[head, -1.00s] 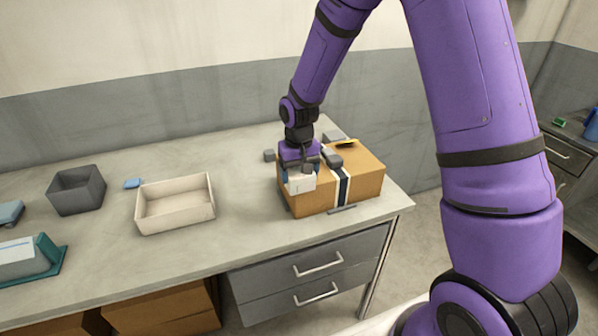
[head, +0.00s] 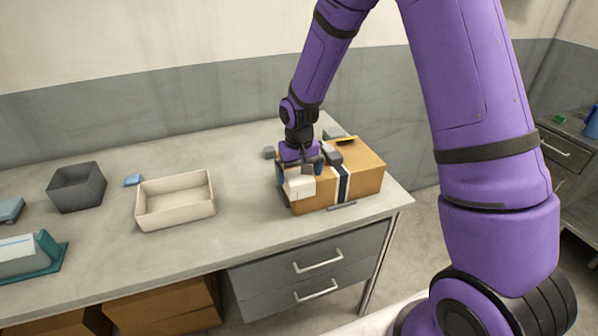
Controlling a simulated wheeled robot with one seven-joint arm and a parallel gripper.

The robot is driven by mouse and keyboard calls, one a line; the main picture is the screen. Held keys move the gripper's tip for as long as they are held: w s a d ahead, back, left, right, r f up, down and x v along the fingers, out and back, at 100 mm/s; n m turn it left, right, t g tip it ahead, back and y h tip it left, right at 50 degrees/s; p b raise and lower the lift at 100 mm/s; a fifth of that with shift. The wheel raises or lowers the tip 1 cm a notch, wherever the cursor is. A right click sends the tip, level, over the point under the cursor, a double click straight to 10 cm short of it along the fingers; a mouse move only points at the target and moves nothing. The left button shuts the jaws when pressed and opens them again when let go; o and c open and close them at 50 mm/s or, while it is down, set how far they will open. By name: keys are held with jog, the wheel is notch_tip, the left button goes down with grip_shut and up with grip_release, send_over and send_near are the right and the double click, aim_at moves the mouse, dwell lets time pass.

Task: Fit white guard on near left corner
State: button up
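A brown cardboard box (head: 366,178) with a dark and white band stands at the right end of the bench. My gripper (head: 303,172) points down at the box's left end. The white guard (head: 299,188) is at the box's near left corner, right under the gripper. The fingers are around the guard's upper part, and I cannot tell if they press on it. Whether the guard sits fully against the corner is also unclear. My gripper hides the box's left top edge.
A cream open tray (head: 175,222) and a dark grey bin (head: 78,188) stand to the left. A teal holder (head: 48,258) is at the far left. Grey pieces (head: 335,134) lie around the box. Bench between tray and box is clear.

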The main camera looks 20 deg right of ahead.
jog(key=shift+r, duration=0.1)
notch_tip(320, 180, up, 11)
notch_tip(320, 180, up, 10)
jog(key=t, duration=0.1)
send_over(299, 177)
jog(key=s+d, duration=0.2)
jog(key=s, duration=0.4)
jog(key=s+d+r+t, duration=0.2)
jog(key=s+r, duration=0.2)
jog(key=s, duration=0.7)
jog(key=s+d+r+t, duration=0.2)
jog(key=s+r, duration=0.3)
jog(key=s, duration=0.7)
jog(key=shift+s+d+r, duration=0.15)
jog(key=shift+d, duration=0.3)
